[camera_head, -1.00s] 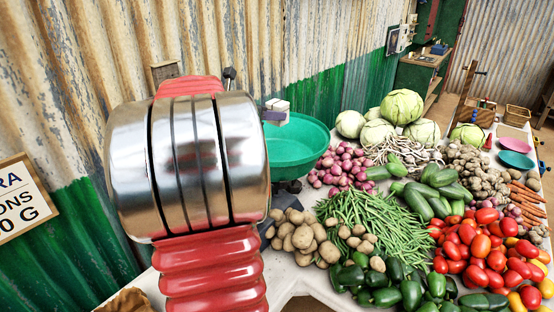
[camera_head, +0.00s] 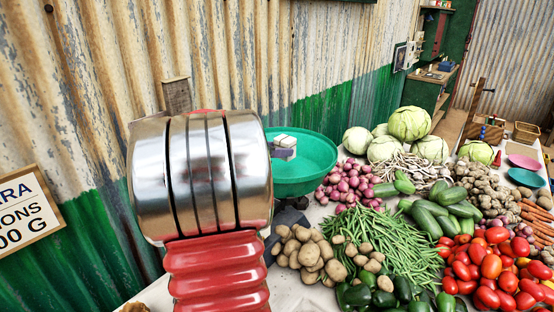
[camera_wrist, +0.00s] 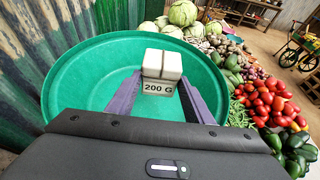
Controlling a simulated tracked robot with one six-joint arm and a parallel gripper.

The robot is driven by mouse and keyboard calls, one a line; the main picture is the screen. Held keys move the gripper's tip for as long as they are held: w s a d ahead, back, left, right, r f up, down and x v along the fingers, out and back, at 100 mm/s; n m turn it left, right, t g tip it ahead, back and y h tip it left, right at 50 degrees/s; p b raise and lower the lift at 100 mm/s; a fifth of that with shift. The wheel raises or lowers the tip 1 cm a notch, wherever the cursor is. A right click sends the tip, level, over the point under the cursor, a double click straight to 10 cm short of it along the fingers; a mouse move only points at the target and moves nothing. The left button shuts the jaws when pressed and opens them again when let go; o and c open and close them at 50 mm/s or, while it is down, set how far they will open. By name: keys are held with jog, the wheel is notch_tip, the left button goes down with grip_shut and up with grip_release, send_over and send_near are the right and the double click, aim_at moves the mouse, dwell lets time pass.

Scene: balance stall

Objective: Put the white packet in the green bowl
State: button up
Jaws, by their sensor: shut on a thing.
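The white packet (camera_wrist: 158,88), a block marked "200 G", is held between the purple fingers of my gripper (camera_wrist: 160,97) in the wrist view. The green bowl (camera_wrist: 75,85) is wide and round, and the packet shows against its inside. In the head view the packet (camera_head: 284,143) appears over the left part of the green bowl (camera_head: 315,165). My shiny arm hides the bowl's left side and most of my gripper there. I cannot tell whether the packet touches the bowl's floor.
Potatoes (camera_head: 308,252), red onions (camera_head: 347,183) and green beans (camera_head: 392,240) lie close to the bowl on the table. Cabbages (camera_head: 408,123) and tomatoes (camera_head: 490,266) are further right. A corrugated wall (camera_head: 330,55) stands behind the bowl.

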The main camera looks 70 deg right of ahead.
aim_at(280, 159)
jog(key=shift+f, duration=1.8)
jog(key=shift+f, duration=0.6)
jog(key=o, duration=1.2)
jog(key=r+v, duration=0.1)
jog(key=v, duration=1.1)
jog(key=shift+r, duration=0.15)
jog(key=shift+w+a, duration=0.1)
jog(key=shift+a, duration=0.05)
